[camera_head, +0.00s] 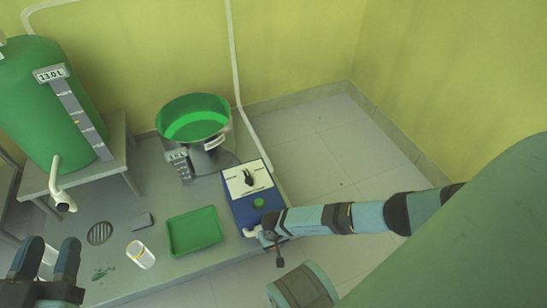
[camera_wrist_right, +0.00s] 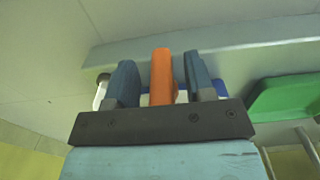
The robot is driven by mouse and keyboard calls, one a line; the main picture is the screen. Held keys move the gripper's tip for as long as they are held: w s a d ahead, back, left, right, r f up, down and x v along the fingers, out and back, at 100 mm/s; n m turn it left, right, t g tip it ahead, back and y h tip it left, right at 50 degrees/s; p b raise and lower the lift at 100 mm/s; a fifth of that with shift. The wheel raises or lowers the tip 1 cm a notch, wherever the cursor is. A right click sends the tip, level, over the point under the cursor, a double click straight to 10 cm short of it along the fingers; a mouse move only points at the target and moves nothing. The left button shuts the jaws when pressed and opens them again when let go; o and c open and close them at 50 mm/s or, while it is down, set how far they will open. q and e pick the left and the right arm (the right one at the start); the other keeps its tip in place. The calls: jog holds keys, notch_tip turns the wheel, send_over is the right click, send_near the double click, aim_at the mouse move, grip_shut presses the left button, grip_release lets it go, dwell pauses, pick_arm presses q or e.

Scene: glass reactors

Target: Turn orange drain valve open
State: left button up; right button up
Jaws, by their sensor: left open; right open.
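The orange drain valve (camera_wrist_right: 161,75) shows in the right wrist view as an upright orange bar. It stands between the two fingers of my right gripper (camera_wrist_right: 162,85), which is open with a visible gap on each side of the bar. In the head view my right gripper (camera_head: 268,230) is at the front corner of the blue box (camera_head: 243,213), by a white spout; the orange valve cannot be made out there. My left gripper (camera_head: 47,262) is open and empty at the lower left, away from the valve.
A green tray (camera_head: 180,247) and a glass beaker (camera_head: 140,254) stand on the grey platform (camera_head: 135,192), left of the blue box. A green bowl (camera_head: 193,110) is behind. A large green tank (camera_head: 40,115) with a white spout (camera_head: 62,190) stands at left. Floor at right is clear.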

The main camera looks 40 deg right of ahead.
grip_shut()
jog(key=shift+w+a+r+h, duration=0.1)
jog(key=shift+h, duration=0.8)
jog(key=shift+g+h, duration=0.4)
jog(key=shift+h, duration=0.6)
jog(key=shift+a+g+h, duration=0.1)
jog(key=shift+g+h, duration=0.2)
jog(key=shift+h, duration=1.3)
